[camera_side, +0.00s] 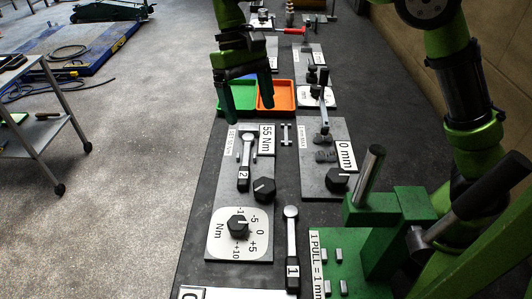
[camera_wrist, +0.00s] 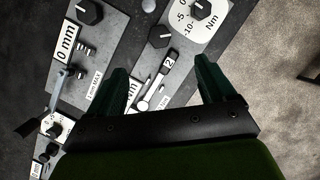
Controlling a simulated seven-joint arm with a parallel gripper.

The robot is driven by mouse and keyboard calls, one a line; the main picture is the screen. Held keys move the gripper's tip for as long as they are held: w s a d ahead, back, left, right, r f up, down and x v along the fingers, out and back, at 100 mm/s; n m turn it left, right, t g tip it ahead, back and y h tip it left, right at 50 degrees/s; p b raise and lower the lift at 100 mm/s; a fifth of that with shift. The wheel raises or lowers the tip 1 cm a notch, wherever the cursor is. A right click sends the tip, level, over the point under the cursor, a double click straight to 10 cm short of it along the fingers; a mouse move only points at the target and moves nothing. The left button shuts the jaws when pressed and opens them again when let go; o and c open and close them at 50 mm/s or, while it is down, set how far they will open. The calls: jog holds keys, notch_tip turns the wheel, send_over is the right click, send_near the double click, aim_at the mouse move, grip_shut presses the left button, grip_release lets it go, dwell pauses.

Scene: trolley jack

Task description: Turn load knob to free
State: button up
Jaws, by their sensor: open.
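Several black knobs are in view, and I cannot read a label naming one as the load knob. One knob (camera_side: 238,225) is on a white Nm dial, also in the wrist view (camera_wrist: 201,9). A second knob (camera_side: 264,188) is beside the wrench marked 2, also in the wrist view (camera_wrist: 161,37). A third knob (camera_side: 338,180) is by the "0 mm" sign, also in the wrist view (camera_wrist: 89,12). A farther knob (camera_side: 315,91) is on a white plate. My gripper (camera_side: 250,100) is open and empty, above the panels near the trays, apart from all knobs; its fingers show in the wrist view (camera_wrist: 162,68).
A green tray (camera_side: 238,92) and an orange tray (camera_side: 283,93) lie beneath and beside my gripper. Wrench 2 (camera_side: 246,165) and wrench 1 (camera_side: 292,245) lie on the bench. A green jack with a lever (camera_side: 369,175) stands at the right front. A trolley (camera_side: 40,140) is at left.

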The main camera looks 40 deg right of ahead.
jog(key=t, duration=0.2)
send_over(264, 185)
jog(key=shift+f+t, duration=1)
jog(key=shift+f, duration=0.05)
jog(key=shift+h, duration=0.4)
notch_tip(264, 185, down, 16)
jog(key=shift+f, duration=0.25)
jog(key=shift+c, duration=0.4)
jog(key=c, duration=1)
